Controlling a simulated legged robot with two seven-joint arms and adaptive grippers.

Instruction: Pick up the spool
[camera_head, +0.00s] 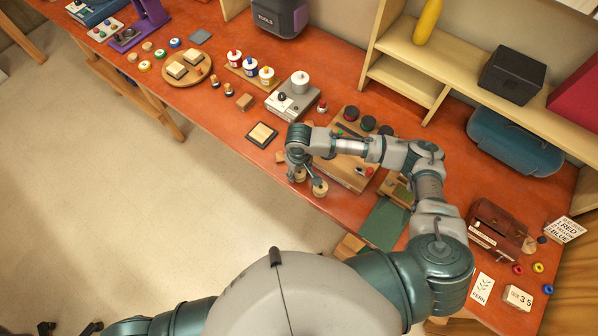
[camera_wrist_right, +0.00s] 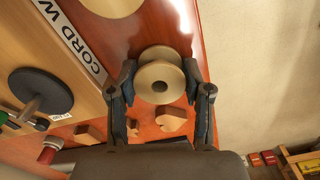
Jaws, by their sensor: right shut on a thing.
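The spool (camera_wrist_right: 159,82), pale wood with round flanges and a centre hole, sits between the two fingers of my right gripper (camera_wrist_right: 162,88) in the right wrist view. The fingers are shut on it from both sides. In the head view my right gripper (camera_head: 303,169) is low over the table's front edge, and the spool (camera_head: 299,176) shows partly beneath it. I cannot tell whether it touches the table. A second pale round spool (camera_head: 320,188) is just to its right; it is cut off at the top of the wrist view (camera_wrist_right: 112,4).
A wooden board (camera_head: 342,174) with dark round knobs stands beside the right gripper, its cord label (camera_wrist_right: 70,40) facing the spools. Small wooden blocks (camera_wrist_right: 172,119) lie near the fingers. A framed tile (camera_head: 262,135) lies left. The floor (camera_head: 150,190) in front is clear.

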